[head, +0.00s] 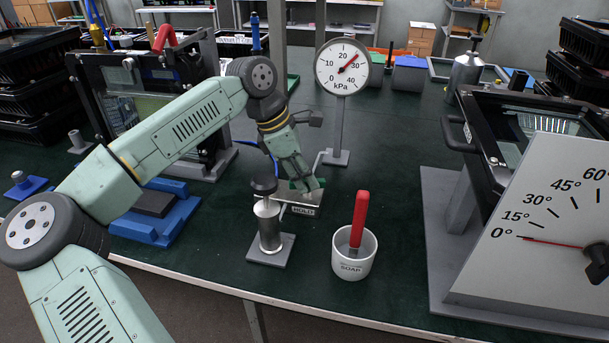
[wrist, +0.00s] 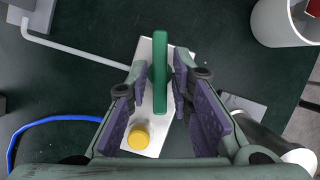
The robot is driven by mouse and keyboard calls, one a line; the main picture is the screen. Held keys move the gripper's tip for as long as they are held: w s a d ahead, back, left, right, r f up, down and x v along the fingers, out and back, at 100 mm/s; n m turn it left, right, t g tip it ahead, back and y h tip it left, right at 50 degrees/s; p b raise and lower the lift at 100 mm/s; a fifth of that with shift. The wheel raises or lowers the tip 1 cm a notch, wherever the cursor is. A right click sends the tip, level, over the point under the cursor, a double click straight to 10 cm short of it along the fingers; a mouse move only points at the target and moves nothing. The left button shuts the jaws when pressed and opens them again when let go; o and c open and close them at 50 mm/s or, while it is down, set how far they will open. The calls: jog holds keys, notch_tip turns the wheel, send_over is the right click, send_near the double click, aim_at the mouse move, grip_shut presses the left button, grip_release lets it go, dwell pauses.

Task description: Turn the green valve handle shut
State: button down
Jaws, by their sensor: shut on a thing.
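The green valve handle (wrist: 161,62) stands over a white plate (wrist: 140,50) in the wrist view, running roughly along the plate's length. My gripper (wrist: 160,85) is shut on the handle, with one finger on each side of it. A yellow round button (wrist: 138,137) sits on the plate near the left finger. In the head view my gripper (head: 305,184) is down at the plate marked HOLD (head: 304,210) and hides most of the handle. A gauge (head: 342,67) on a post behind it reads about 30 kPa.
A pump-like grey cylinder with a black knob (head: 268,225) stands close in front of my gripper. A white SOAP cup (head: 354,258) with a red-handled tool (head: 359,215) is to the right. A large angle dial (head: 555,225) stands at the right, its needle near 0°.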

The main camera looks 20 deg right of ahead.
jog(key=shift+m+g+y, duration=0.3)
jog(key=shift+m+g, duration=0.4)
jog(key=shift+m, duration=1)
jog(key=c, duration=1.6)
grip_release()
jog(key=shift+c, duration=0.2)
jog(key=v, duration=1.2)
jog(key=shift+d, duration=0.1)
